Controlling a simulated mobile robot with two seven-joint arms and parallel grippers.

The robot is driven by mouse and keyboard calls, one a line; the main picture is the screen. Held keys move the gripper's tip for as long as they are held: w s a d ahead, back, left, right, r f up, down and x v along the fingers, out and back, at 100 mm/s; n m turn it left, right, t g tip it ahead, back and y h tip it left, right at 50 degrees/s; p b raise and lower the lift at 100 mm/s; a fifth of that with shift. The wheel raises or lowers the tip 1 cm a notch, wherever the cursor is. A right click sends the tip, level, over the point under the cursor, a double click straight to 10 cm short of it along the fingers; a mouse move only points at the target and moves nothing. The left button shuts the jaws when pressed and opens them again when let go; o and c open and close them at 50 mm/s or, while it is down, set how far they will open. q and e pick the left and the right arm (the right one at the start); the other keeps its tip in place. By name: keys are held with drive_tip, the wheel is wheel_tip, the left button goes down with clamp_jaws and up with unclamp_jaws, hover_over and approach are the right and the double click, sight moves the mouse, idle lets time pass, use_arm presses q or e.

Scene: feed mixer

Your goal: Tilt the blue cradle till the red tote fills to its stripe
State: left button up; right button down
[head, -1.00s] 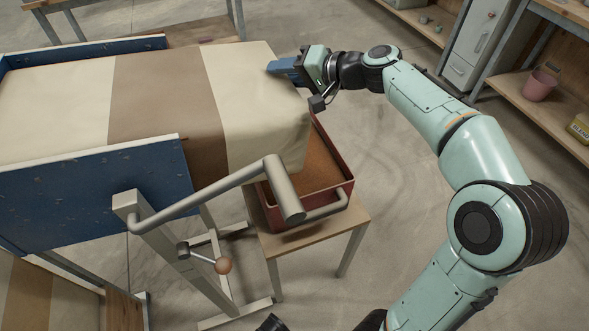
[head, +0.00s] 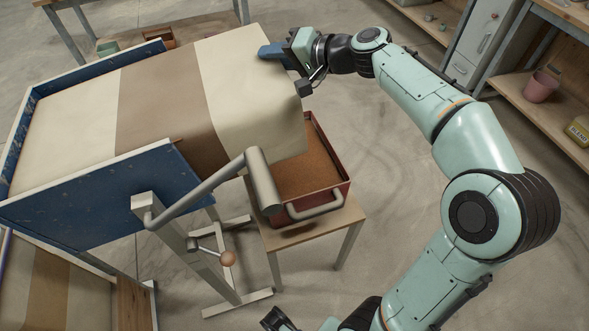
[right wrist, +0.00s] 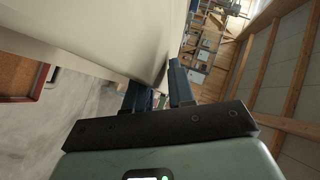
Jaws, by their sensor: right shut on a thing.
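The blue cradle (head: 110,207) holds a cloth-like load (head: 225,75) with beige and brown bands, hanging over its right end. My right gripper (head: 275,52) is shut at the far right corner of this load. In the right wrist view, its dark blue fingers (right wrist: 155,90) close around the pale material (right wrist: 110,30). The red tote (head: 273,205) sits below the overhanging end and contains a brown, granular-looking layer. Its stripe is not visible, so the level against it cannot be told. A dark part of mine at the bottom edge may be my left gripper (head: 275,320); its jaws are unclear.
A grey handle (head: 262,180) on a bent tube crosses in front of the tote. The tote rests on a small wooden table (head: 345,220). Shelving (head: 560,120) stands right; open floor lies between.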

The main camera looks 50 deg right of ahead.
drive_tip(key=a+r+p, duration=0.1)
drive_tip(key=r, duration=0.1)
drive_tip(key=w+a+r+p, duration=0.1)
drive_tip(key=r+p, duration=0.1)
drive_tip(key=w+a+r+p, duration=0.1)
drive_tip(key=a+r+p, duration=0.1)
drive_tip(key=shift+w, duration=0.15)
use_arm(q)
drive_tip(key=shift+g, duration=0.4)
drive_tip(key=r, duration=0.1)
drive_tip(key=s+r, duration=0.1)
drive_tip(key=r, duration=0.2)
drive_tip(key=shift+s+r, duration=0.3)
drive_tip(key=shift+r, duration=0.1)
use_arm(e)
drive_tip(key=shift+f, duration=0.1)
drive_tip(key=c, duration=1.1)
unclamp_jaws()
use_arm(q)
drive_tip(key=shift+a, duration=0.1)
use_arm(e)
drive_tip(key=shift+s+d+r, duration=0.2)
drive_tip(key=shift+s+r, duration=0.1)
drive_tip(key=shift+s, duration=0.1)
use_arm(q)
drive_tip(key=shift+f, duration=0.15)
use_arm(e)
drive_tip(key=v, duration=1.2)
drive_tip(key=shift+s+r, duration=0.1)
drive_tip(key=shift+s, duration=0.1)
